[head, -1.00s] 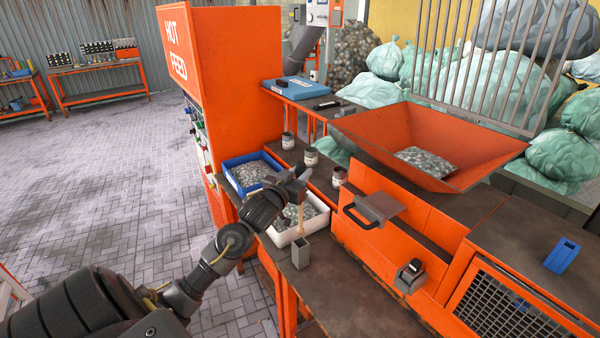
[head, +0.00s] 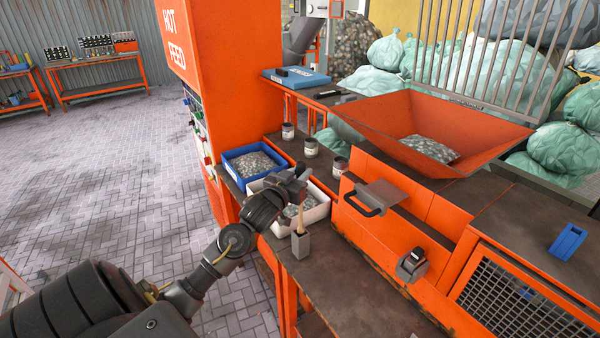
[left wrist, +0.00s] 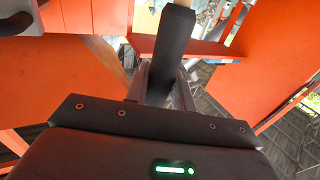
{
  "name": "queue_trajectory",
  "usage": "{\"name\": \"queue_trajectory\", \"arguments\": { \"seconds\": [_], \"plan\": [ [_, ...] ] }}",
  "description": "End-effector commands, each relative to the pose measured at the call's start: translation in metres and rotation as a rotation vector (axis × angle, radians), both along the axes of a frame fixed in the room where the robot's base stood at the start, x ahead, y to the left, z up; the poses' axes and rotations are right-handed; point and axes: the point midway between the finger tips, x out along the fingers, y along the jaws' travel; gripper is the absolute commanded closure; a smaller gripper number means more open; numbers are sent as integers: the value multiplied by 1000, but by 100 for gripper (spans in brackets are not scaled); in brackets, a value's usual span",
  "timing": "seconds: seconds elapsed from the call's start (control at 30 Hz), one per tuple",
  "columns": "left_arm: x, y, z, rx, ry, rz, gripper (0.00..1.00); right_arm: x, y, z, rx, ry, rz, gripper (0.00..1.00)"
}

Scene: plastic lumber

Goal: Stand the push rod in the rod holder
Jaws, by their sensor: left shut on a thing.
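The rod holder (head: 301,246) is a small grey upright box on the bench, directly below. The rod's lower end meets the holder's top and appears to be inside its mouth; how deep I cannot tell. My right gripper is not in view.
A white tray (head: 318,212) of flakes stands just behind the holder, with a blue tray (head: 228,160) beyond. Several small cans stand along the bench. An orange hopper (head: 390,115) and a handled drawer (head: 375,198) are to the right. The bench in front (head: 325,280) is clear.

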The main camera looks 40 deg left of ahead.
Motion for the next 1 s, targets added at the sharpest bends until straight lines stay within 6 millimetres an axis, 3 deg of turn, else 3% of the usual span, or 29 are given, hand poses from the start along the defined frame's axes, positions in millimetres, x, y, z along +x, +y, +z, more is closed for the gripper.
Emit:
{"name": "queue_trajectory", "arguments": {
  "seconds": [1.0],
  "plan": [
    [0, 0, -45, -1, 0, 0, 100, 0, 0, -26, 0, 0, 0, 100]
  ]
}}
